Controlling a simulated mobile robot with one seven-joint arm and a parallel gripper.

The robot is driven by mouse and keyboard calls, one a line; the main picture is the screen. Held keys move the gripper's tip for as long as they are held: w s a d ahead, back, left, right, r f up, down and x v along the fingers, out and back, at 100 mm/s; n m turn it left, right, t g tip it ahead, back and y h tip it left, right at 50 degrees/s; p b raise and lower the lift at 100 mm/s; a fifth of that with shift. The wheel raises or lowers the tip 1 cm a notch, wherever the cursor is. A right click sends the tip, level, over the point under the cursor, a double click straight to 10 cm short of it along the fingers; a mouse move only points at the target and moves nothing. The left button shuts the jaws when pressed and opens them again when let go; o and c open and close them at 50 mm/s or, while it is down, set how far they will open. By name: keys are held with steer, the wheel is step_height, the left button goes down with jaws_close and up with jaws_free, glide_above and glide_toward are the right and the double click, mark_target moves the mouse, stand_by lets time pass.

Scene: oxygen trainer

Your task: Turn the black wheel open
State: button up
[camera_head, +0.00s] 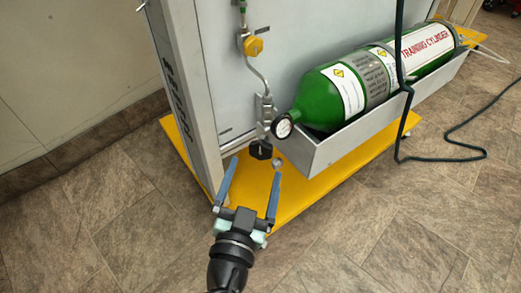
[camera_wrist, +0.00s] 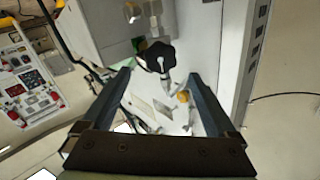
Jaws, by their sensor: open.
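The black wheel (camera_head: 261,150) is a lobed knob at the lower end of a silver valve (camera_head: 265,108) on the grey panel. In the wrist view the black wheel (camera_wrist: 158,55) shows between the tips of the fingers, slightly beyond them. My gripper (camera_head: 254,163) is open, with its two blue-grey fingers pointing up toward the wheel. In the wrist view my gripper (camera_wrist: 160,75) is empty and its fingers stand wide on either side of the wheel. I cannot tell whether either finger touches it.
A round gauge (camera_head: 283,127) sits right of the wheel, close to the green cylinder (camera_head: 318,96) in its grey tray (camera_head: 350,142). A yellow knob (camera_head: 253,46) is higher up the pipe. A grey post (camera_head: 185,90) stands left. A dark hose (camera_head: 400,130) hangs right.

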mark_target(261, 151)
steer(key=x, duration=0.6)
steer(key=c, duration=1.4)
